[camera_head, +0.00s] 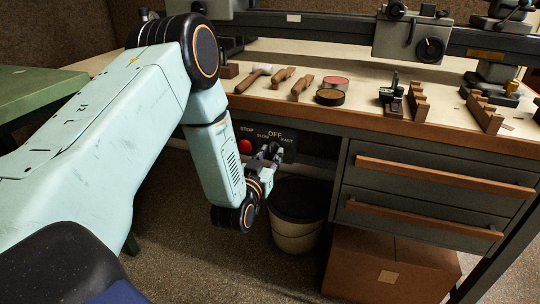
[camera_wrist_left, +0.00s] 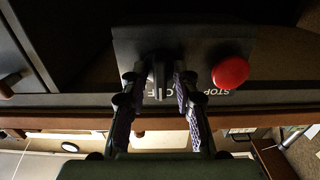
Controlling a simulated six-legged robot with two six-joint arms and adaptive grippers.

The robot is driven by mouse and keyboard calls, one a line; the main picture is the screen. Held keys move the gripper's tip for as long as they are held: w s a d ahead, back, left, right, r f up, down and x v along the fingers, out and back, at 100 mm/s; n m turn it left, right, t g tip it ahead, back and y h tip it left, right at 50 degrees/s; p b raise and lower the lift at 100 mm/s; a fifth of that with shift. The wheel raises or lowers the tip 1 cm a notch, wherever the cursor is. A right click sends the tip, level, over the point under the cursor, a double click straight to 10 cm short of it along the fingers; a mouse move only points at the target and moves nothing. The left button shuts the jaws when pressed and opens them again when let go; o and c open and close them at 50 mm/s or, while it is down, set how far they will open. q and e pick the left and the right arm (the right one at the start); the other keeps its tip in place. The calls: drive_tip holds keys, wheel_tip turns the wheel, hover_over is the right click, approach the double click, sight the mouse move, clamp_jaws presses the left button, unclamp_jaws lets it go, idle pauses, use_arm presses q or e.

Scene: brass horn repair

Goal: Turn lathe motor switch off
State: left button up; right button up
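The dark lathe switch panel (camera_head: 286,143) is under the front edge of the bench, with the words STOP, SLOW, OFF and FAST and a red stop button (camera_head: 245,147). My left gripper (camera_head: 270,153) is in front of the panel and hides the switch in the head view. In the left wrist view the panel (camera_wrist_left: 205,42) appears upside down, with the red button (camera_wrist_left: 230,72) to the right. The grey switch lever (camera_wrist_left: 158,80) stands between my left fingers (camera_wrist_left: 159,88), which are apart with gaps on both sides. The lever lines up with the partly covered OFF label. My right gripper is not in view.
Drawers (camera_head: 432,186) with wooden handles are to the right, above a cardboard box (camera_head: 388,268).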

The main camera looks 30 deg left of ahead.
use_arm(q)
drive_tip(key=shift+o, duration=0.3)
drive_tip(key=v, duration=1.2)
drive_tip(key=s+d+f+g+h+p, duration=0.1)
drive_tip(key=s+d+f+g+h, duration=0.15)
drive_tip(key=s+f+g, duration=0.35)
drive_tip(key=s+d+f+g+h+p, duration=0.1)
drive_tip(key=s+d+f+g, duration=0.15)
drive_tip(key=f, duration=0.55)
drive_tip(key=s+d+m+g+p, duration=0.1)
drive_tip(key=s+d+g+p, duration=0.1)
drive_tip(key=s, duration=0.8)
drive_tip(key=s+d+m+g+p, duration=0.1)
drive_tip(key=s+d+g+p, duration=0.2)
drive_tip(key=s+g, duration=0.4)
drive_tip(key=shift+s+d+p, duration=0.3)
drive_tip(key=shift+s+p, duration=0.6)
drive_tip(key=shift+s, duration=0.55)
